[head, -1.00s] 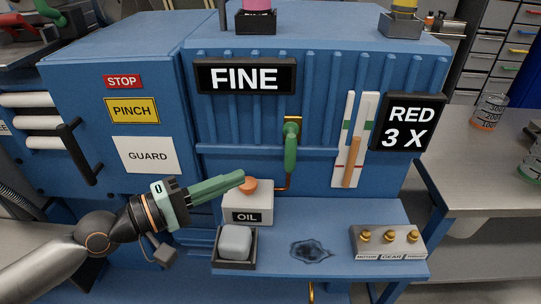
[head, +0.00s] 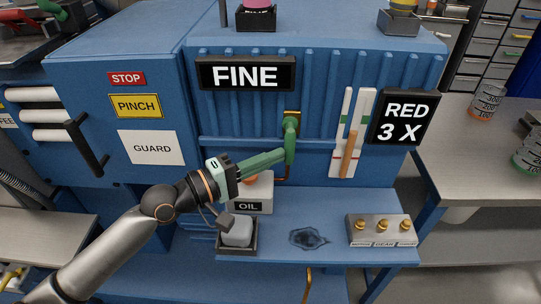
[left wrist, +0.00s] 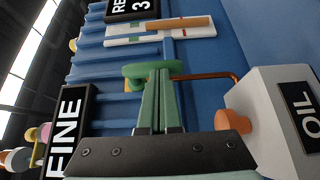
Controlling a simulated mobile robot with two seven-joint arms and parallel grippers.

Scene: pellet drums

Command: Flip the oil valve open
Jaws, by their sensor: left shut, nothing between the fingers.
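The oil valve has a green lever (head: 290,145) that hangs down from a brass fitting (head: 292,115) on the blue machine's front. A copper pipe (head: 281,178) runs below it to the white OIL box (head: 252,193), whose orange knob is partly hidden behind my gripper. My left gripper (head: 283,153) is shut and empty, its green fingertips at the lever's left side near its lower half. In the left wrist view the lever (left wrist: 150,72) lies across just beyond the fingertips (left wrist: 158,75); I cannot tell whether they touch. My right gripper is not in view.
A tray with a grey block (head: 237,233) stands in front of the OIL box. A dark stain (head: 309,238) and a block with brass knobs (head: 381,230) are on the blue shelf.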

